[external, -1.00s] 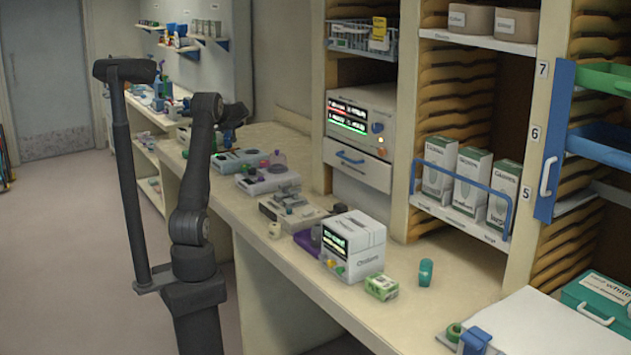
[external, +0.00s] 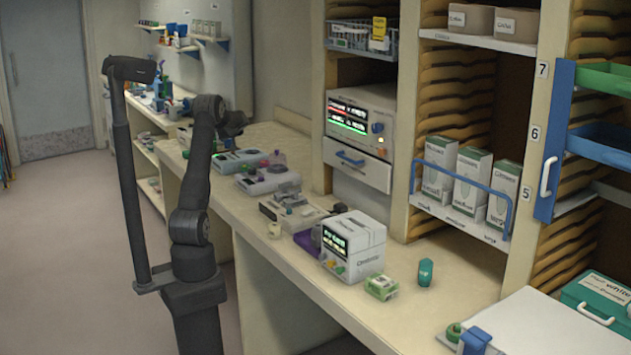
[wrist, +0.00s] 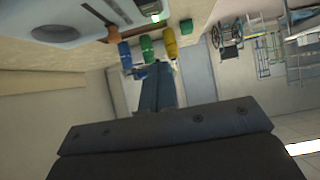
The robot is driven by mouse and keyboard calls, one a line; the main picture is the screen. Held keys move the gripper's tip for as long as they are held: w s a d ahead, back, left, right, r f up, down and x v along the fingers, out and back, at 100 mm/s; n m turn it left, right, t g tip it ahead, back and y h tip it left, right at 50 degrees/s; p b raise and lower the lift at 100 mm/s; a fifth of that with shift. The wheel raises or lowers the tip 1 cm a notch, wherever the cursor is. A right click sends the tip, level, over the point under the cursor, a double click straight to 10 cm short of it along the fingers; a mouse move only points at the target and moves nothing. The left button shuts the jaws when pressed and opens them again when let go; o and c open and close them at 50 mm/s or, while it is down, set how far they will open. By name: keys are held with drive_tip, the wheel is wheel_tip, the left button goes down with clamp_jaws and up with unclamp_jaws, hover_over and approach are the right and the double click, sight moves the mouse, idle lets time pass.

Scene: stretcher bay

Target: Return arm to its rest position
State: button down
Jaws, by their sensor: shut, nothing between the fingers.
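My arm (external: 196,165) stands upright at the left of the bench in the external view, its elbow high and its wrist bent over to the right. My gripper (external: 238,121) is at the end of it, above the back part of the bench and apart from the things on it. The gripper is small and dark there. In the wrist view my gripper (wrist: 158,85) shows as a narrow blue-grey pair of fingers, shut together and empty, beyond the dark wrist body.
The long bench (external: 450,300) runs along the right with several devices, a white monitor box (external: 353,247), a green-white carton (external: 381,287) and a teal bottle (external: 425,273). Shelves with white boxes (external: 472,175) rise behind. Open floor (external: 60,250) lies to the left.

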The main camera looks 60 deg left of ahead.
drive_tip(key=shift+d+r, duration=0.3)
drive_tip(key=shift+d, duration=0.2)
drive_tip(key=shift+a, duration=0.1)
drive_tip(key=x, duration=0.6)
drive_tip(key=d+r, duration=0.5)
drive_tip(key=r, duration=0.2)
drive_tip(key=a+f, duration=0.1)
drive_tip(key=f, duration=0.1)
drive_tip(key=a+f, duration=0.4)
drive_tip(key=f, duration=0.1)
drive_tip(key=s+d+r+m+t+h, duration=0.1)
drive_tip(key=s+d+r+m+h, duration=0.15)
drive_tip(key=d+r, duration=0.65)
drive_tip(key=s+d+r+m+t+h, duration=0.1)
drive_tip(key=s+d+r+m+h, duration=0.25)
drive_tip(key=r, duration=0.85)
wheel_tip(320, 180, down, 7)
drive_tip(key=w+a+n+y, duration=0.1)
drive_tip(key=a, duration=0.1)
drive_tip(key=shift+w+a+f+n, duration=0.15)
drive_tip(key=shift+a+f+n, duration=0.1)
drive_tip(key=shift+a+n, duration=0.1)
